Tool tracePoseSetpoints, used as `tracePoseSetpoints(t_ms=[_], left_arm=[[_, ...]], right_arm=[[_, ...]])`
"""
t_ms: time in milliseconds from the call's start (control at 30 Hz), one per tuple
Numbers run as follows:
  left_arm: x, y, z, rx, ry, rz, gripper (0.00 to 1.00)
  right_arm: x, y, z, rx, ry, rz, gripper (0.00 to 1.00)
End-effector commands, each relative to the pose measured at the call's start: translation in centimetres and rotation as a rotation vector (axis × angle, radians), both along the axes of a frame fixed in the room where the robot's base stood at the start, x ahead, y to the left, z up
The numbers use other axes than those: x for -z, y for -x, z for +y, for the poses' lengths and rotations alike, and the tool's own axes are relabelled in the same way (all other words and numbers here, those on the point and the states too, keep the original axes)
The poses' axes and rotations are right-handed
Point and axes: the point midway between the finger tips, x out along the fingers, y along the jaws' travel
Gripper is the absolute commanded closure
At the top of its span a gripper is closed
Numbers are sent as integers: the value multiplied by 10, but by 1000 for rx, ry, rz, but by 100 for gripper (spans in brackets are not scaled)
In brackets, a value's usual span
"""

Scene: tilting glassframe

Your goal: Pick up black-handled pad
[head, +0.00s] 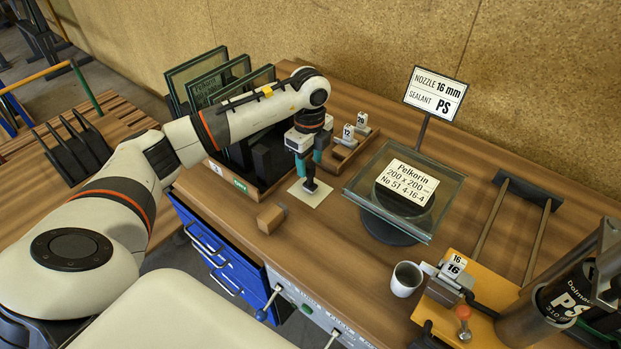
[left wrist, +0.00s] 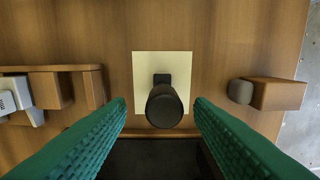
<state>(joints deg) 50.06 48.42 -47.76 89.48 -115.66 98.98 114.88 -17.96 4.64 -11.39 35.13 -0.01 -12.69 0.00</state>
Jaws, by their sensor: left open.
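The black-handled pad has a cream square plate (head: 302,194) flat on the wooden bench and an upright black handle (head: 310,184). In the left wrist view the plate (left wrist: 142,64) and the round black knob of the handle (left wrist: 164,106) sit near the middle. My left gripper (head: 311,166) points down over the pad, and it is open. In the left wrist view its green ridged fingers (left wrist: 163,118) stand on either side of the knob, with a visible gap on both sides. My right gripper is not in view.
A rack with upright glass panes (head: 215,77) stands behind left. A small wooden block (head: 270,217) lies near the front edge. A glass unit on a round stand (head: 448,200) is to the right, with a mug (head: 405,279) in front. Numbered nozzle holders (head: 350,142) stand behind.

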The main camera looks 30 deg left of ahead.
Motion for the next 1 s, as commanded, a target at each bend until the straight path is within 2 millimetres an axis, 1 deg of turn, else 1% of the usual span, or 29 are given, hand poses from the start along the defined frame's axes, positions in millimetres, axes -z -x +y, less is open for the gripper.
tracePoseSetpoints(t_ms=[67,233,300,400,667,700,933,967,1000], left_arm=[[5,1,-1,0,0,4,52],[29,5,-4,0,1,6,52],[40,4,-4,-2,0,4,52],[50,4,-4,0,1,2,52],[52,4,-4,0,0,0,52],[52,4,-4,0,0,0,59],[52,4,-4,0,0,0,96],[52,4,-4,0,0,0,100],[52,4,-4,0,0,-1,100]], right_arm=[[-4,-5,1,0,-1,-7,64],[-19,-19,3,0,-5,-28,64],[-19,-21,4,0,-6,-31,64],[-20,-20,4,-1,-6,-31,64],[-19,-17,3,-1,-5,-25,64],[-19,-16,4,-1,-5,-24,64],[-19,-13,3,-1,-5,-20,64],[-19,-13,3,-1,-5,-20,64],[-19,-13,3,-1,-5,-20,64]])
